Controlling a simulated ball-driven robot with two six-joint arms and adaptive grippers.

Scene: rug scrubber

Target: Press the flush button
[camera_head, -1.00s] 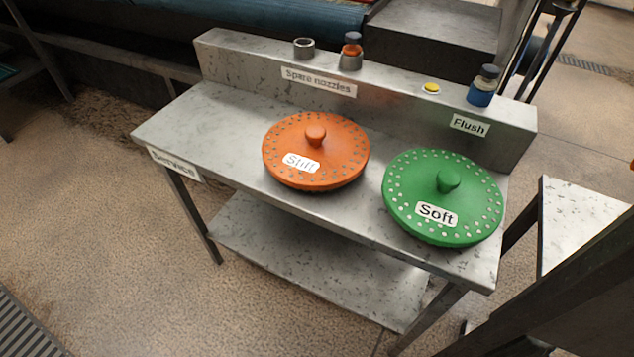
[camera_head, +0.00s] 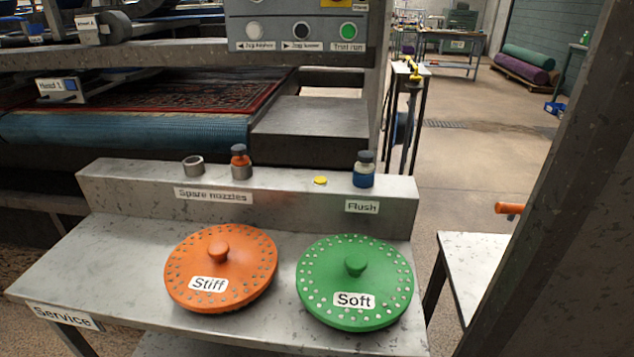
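The flush button (camera_head: 320,180) looks like a small yellow disc on top of the raised metal ledge at the back of the service table. The "Flush" label (camera_head: 362,206) is on the ledge's front face, below and right of it. A blue nozzle with a dark cap (camera_head: 364,170) stands on the ledge just right of the yellow disc. Neither of my grippers is in view, and nothing touches the button.
An orange "Stiff" disc (camera_head: 221,284) and a green "Soft" disc (camera_head: 355,305) lie on the service table (camera_head: 110,262). An empty grey ring (camera_head: 194,166) and an orange nozzle (camera_head: 241,163) stand on the ledge. A control panel (camera_head: 297,22) is above. A dark post (camera_head: 560,170) rises at right.

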